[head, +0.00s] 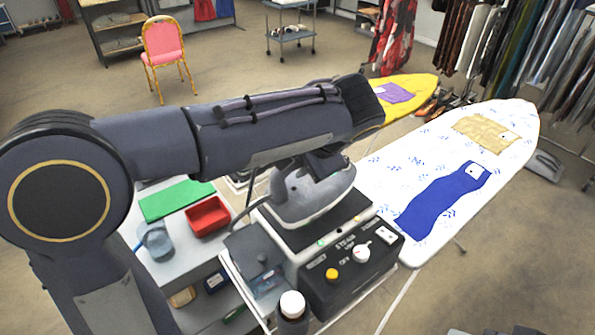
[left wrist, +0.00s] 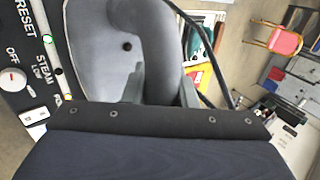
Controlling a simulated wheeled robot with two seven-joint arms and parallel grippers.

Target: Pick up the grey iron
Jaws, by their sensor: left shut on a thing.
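The grey iron (head: 308,192) is at the middle of the head view, over the dark top of the black steam station (head: 345,262). I cannot tell whether its soleplate touches the station. My left gripper (head: 322,164) comes down on the iron from above and is shut on it, its fingers partly hidden by my arm. In the left wrist view the iron (left wrist: 125,45) fills the upper middle, between the two fingers of my left gripper (left wrist: 160,88). My right gripper is not in view.
A white ironing board (head: 440,185) with a blue cloth (head: 440,200) and a tan cloth (head: 487,132) lies right. A red tray (head: 208,216) and green mat (head: 176,199) sit left of the station. A bottle (head: 292,306) stands in front. A pink chair (head: 164,42) is far back.

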